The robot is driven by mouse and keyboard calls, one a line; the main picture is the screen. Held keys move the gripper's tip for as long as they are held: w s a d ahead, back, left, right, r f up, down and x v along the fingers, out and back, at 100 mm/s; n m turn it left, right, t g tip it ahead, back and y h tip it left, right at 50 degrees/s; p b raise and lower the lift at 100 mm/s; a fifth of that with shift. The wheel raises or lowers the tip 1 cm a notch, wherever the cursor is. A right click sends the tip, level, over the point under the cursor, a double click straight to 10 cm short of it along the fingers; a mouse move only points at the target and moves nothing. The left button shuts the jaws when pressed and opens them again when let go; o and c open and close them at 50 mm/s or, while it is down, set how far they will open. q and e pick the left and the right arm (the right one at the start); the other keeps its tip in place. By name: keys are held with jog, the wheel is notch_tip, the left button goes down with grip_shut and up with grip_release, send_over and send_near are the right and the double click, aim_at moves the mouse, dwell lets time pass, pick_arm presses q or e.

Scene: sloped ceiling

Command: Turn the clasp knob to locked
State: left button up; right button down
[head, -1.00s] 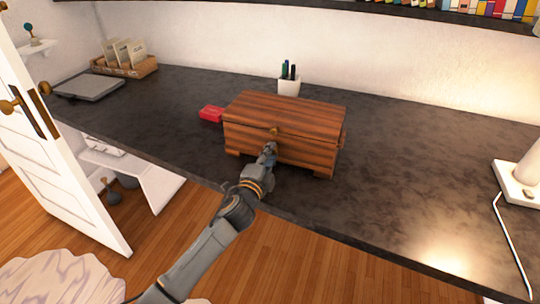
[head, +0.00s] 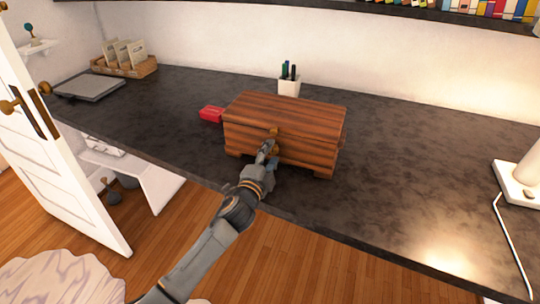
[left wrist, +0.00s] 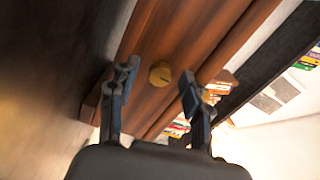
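A wooden box (head: 285,110) with a closed lid stands on the dark desk. Its round brass clasp knob (left wrist: 160,74) is on the front face; the left wrist view shows a short dark mark on it. In the head view a brass clasp piece (head: 274,132) shows at the lid's front edge, partly hidden by my gripper. My left gripper (head: 268,151) is in front of the box. In the left wrist view its fingers (left wrist: 158,80) are apart, one on each side of the knob, with gaps to it. My right gripper is not in view.
A red box (head: 211,114) lies left of the wooden box, and a white pen cup (head: 289,87) stands behind it. A white lamp (head: 522,180) is at the right. The desk (head: 410,165) is clear between box and lamp.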

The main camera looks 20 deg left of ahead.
pick_arm(q)
jog(key=s, duration=1.2)
jog(key=shift+a, duration=0.25)
